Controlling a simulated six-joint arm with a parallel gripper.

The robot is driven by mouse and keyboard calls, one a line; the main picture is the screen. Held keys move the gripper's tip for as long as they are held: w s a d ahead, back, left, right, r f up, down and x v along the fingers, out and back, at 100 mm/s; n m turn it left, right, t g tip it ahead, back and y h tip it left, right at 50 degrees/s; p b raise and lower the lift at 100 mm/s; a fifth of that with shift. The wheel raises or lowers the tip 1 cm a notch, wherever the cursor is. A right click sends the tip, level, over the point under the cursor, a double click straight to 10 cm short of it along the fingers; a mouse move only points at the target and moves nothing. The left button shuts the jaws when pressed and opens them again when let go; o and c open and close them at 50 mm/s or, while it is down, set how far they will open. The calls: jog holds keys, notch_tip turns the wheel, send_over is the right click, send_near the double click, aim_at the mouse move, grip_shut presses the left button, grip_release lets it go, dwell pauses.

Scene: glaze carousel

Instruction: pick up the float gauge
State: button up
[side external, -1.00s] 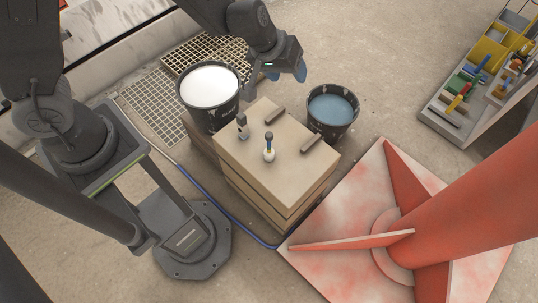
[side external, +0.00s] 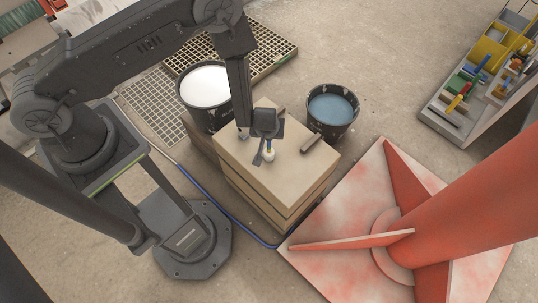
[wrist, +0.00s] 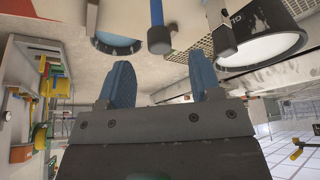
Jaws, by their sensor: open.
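My gripper (side external: 265,147) is open and empty, over the boards close to the gauge. Its two blue fingers (wrist: 160,67) stand wide apart in the wrist view. I cannot tell whether they touch the gauge.
A grey upright piece (wrist: 226,40) stands nearby on the boards (side external: 283,191). A dark bar (side external: 312,142) lies to the right. A bucket of white liquid (side external: 206,84) and one of blue liquid (side external: 333,106) flank the boards. A red column (side external: 470,210) stands at right.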

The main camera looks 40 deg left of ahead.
aim_at(269, 146)
jog(key=x, duration=0.7)
jog(key=shift+f, duration=0.3)
grip_shut()
